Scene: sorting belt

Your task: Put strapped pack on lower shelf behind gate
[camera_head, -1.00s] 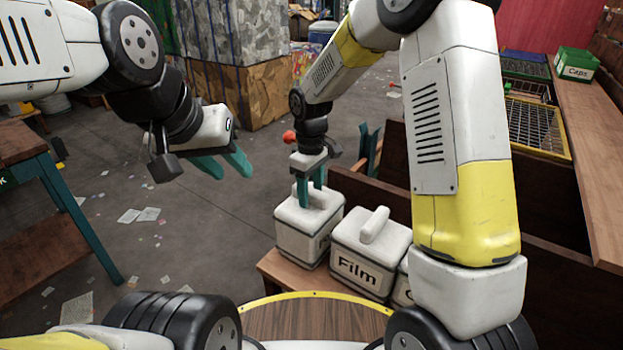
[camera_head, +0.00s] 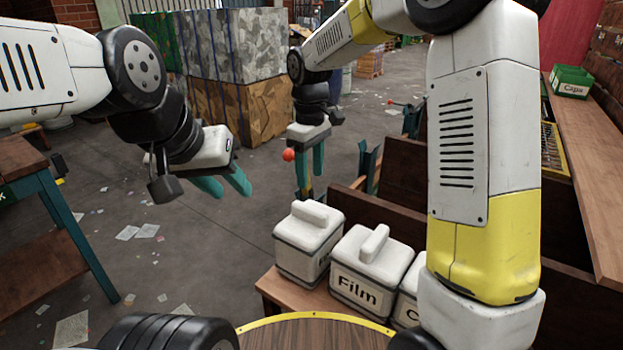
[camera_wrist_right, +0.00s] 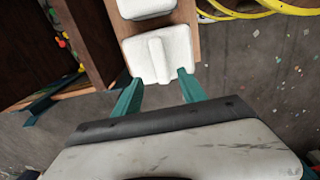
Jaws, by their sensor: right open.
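I cannot make out a strapped pack, a lower shelf or a gate for certain in these views. My right gripper (camera_head: 311,190) is open and empty, above and beyond the leftmost white handled box (camera_head: 301,258). In the right wrist view, my right gripper (camera_wrist_right: 160,90) has its teal fingers apart. A white handled box (camera_wrist_right: 157,55) shows beyond their tips, with its handle between them in the picture. My left gripper (camera_head: 222,188) hangs over open floor at the left, fingers apart and empty.
A white box labelled Film (camera_head: 360,288) stands beside the leftmost box on a wooden ledge (camera_head: 280,292). Brown wooden panels (camera_head: 400,205) stand to the right. A green Caps bin (camera_head: 572,85) sits at back right. A red ball (camera_head: 289,154) shows near my right gripper. Littered floor is open at left.

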